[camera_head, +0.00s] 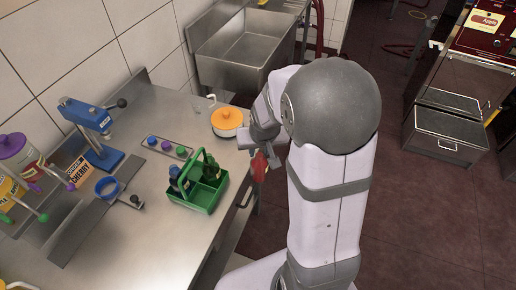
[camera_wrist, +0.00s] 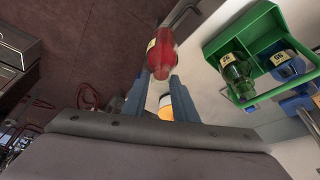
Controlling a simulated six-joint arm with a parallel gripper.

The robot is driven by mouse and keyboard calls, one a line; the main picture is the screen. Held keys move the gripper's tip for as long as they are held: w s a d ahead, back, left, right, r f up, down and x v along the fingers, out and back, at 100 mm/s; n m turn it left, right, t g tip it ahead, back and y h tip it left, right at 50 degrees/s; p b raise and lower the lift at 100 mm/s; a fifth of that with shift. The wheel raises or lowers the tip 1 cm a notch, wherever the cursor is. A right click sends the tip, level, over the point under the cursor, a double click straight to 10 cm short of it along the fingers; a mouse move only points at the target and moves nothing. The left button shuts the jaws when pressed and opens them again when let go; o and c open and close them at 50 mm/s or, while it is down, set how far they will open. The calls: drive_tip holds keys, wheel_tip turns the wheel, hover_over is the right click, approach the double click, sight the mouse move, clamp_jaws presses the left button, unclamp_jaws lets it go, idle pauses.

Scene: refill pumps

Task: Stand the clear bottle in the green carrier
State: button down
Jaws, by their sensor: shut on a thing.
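My gripper (camera_wrist: 160,82) is shut on a red bottle (camera_wrist: 160,52) with a pale label; in the head view the red bottle (camera_head: 259,166) hangs below the wrist, near the counter's front edge. It looks like a see-through bottle with red contents. The green carrier (camera_head: 197,203) stands on the counter to its left, its handle raised. The carrier (camera_wrist: 215,48) is at the upper right in the wrist view. It holds a green bottle (camera_wrist: 236,72) and a bluish bottle (camera_wrist: 287,65) in separate compartments. Some of its compartments are hidden.
A steel tray with coloured caps (camera_head: 166,147) lies behind the carrier. A pot with an orange lid (camera_head: 227,118) stands near the sink (camera_head: 240,50). A blue press (camera_head: 92,130) and pump jars (camera_head: 20,155) are at the left.

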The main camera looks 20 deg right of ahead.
drive_tip(key=a+r+n+y, duration=0.1)
drive_tip(key=a+r+n, duration=0.1)
drive_tip(key=a, duration=0.8)
drive_tip(key=a+r+n, duration=0.2)
drive_tip(key=a+r, duration=0.2)
drive_tip(key=a, duration=0.6)
drive_tip(key=shift+r+n+y+p, duration=0.3)
drive_tip(key=shift+r+y, duration=0.1)
drive_tip(key=shift+s, duration=0.1)
drive_tip(key=shift+f+b, duration=1.25)
drive_tip(key=shift+f, duration=0.35)
drive_tip(key=shift+f+b, duration=1.15)
drive_tip(key=shift+f, duration=0.25)
